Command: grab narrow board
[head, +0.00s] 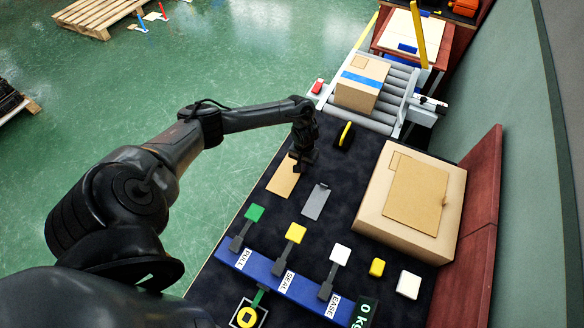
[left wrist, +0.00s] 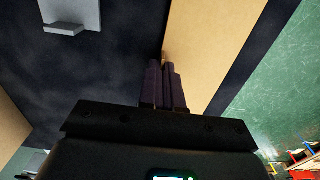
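The narrow board, a thin tan strip (head: 283,179), lies on the dark tabletop in the head view. It fills the upper middle right of the left wrist view (left wrist: 220,40). My left gripper (head: 303,160) points down at the board's upper right end. In the left wrist view the fingers (left wrist: 164,75) are close together at the board's edge, with a sliver of tan at their tips. They look shut on this edge, which they partly hide. The board looks still down on the table. My right gripper is not in view.
A grey plate (head: 316,202) lies right of the board. A large cardboard box (head: 370,218) stands farther right. A black and yellow item (head: 345,136) is beyond the gripper. Blue-based levers (head: 285,281) line the near side. A roller conveyor (head: 371,122) carries a taped box (head: 359,96).

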